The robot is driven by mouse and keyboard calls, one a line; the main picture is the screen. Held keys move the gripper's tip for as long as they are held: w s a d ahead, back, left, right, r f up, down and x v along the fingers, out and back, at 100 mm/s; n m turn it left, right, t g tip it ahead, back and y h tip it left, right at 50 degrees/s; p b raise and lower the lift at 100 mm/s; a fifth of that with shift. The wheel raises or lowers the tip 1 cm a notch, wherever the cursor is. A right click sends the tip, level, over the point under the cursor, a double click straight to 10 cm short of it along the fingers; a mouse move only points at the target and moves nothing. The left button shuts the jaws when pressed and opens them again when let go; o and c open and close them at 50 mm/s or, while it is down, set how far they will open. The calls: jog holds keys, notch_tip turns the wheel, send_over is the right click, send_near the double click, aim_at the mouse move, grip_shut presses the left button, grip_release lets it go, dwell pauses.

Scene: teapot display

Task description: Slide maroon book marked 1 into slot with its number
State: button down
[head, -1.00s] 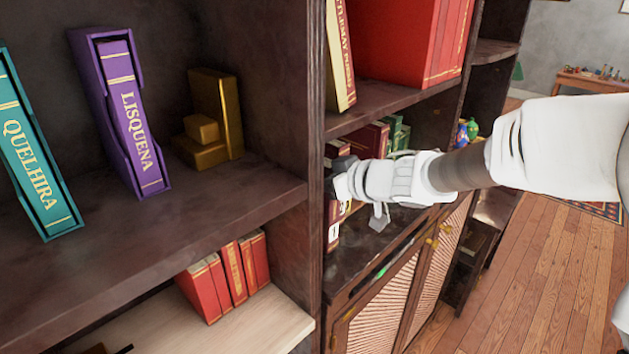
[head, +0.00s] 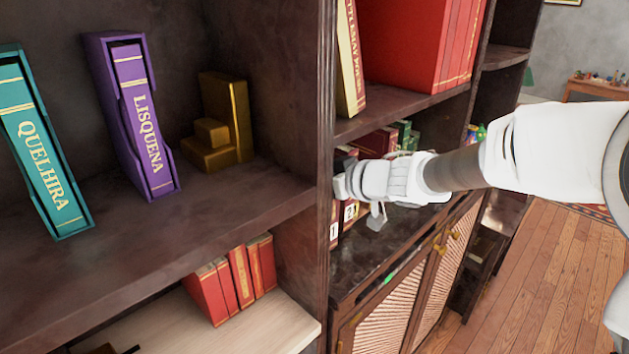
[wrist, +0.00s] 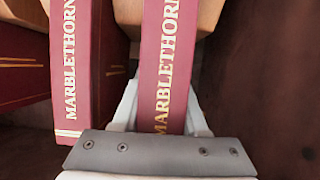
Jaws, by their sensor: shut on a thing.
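In the wrist view a maroon book (wrist: 166,70) with gold letters reading MARBLETHORN on its spine stands between the two fingers of my gripper (wrist: 162,112). The gripper is shut on it. The number on this book is hidden. A second maroon book (wrist: 72,70) with the same lettering stands to its left, apart from it. In the head view my gripper (head: 346,182) reaches into the right bookcase section, below the upper shelf. White labels reading 1 (head: 334,232) and 2 (head: 350,212) show just below it. The slots themselves are largely hidden by the gripper and the upright.
A dark upright panel (head: 327,120) stands close left of my gripper. The upper shelf (head: 405,112) is above it, bearing big red books (head: 410,40). Maroon books (head: 376,143) and green books (head: 403,132) stand behind the wrist. The dark counter (head: 385,245) below is mostly clear.

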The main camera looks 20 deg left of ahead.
jog(key=shift+w+a+r, duration=0.1)
jog(key=shift+w+a, duration=0.25)
jog(key=shift+a, duration=0.5)
jog(key=shift+c, duration=1.8)
grip_release()
jog(key=v, duration=1.7)
jog(key=shift+s+d, duration=0.15)
jog(key=shift+s, duration=0.05)
